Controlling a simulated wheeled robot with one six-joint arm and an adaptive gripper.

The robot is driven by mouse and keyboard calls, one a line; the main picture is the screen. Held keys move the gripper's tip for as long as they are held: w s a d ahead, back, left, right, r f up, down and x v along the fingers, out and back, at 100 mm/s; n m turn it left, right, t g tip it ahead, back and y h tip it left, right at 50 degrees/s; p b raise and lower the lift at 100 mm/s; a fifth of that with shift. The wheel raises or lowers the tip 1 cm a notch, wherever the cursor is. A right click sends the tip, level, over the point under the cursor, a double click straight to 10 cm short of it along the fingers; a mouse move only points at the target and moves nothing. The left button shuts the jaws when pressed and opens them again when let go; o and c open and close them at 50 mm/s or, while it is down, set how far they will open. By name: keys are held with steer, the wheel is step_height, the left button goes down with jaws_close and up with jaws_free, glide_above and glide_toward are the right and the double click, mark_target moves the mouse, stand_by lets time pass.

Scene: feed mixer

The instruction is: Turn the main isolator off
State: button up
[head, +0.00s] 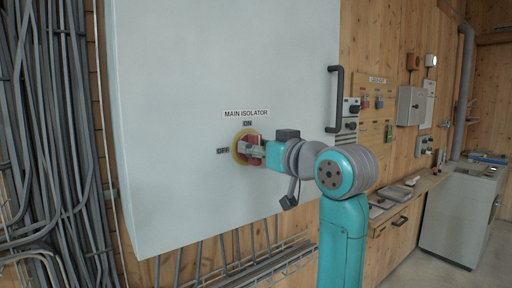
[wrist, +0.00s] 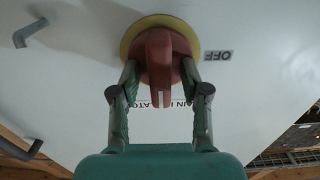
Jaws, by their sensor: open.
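The main isolator (head: 241,158) is a red rotary handle on a round yellow plate, set in the front of a pale grey cabinet (head: 200,70). "ON" (head: 247,124) is printed above it and "OFF" (head: 223,151) to its left. In the wrist view, which is turned over, the red handle (wrist: 160,50) stands upright, its slotted end towards the "MAIN ISOLATOR" label, the ON side. My gripper (wrist: 160,75) is open, one finger on each side of the handle. I cannot tell whether they touch it. In the head view my gripper (head: 253,150) covers part of the handle.
Bundled grey cables (head: 50,130) run down the left wall. Cable trays pass below the cabinet. A bench and a grey machine (head: 460,215) stand at the right. The cabinet front around the isolator is clear.

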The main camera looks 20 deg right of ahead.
steer(key=shift+w, duration=0.1)
jaws_close()
steer(key=shift+n, duration=0.3)
steer(key=n, duration=0.4)
steer(key=shift+a, duration=0.2)
steer(key=n, duration=0.5)
steer(key=shift+a+f, duration=0.1)
steer(key=shift+f, duration=0.05)
steer(key=n, duration=0.4)
steer(key=shift+a+f, duration=0.1)
steer(key=shift+f+n, duration=0.15)
steer(key=shift+n, duration=1.95)
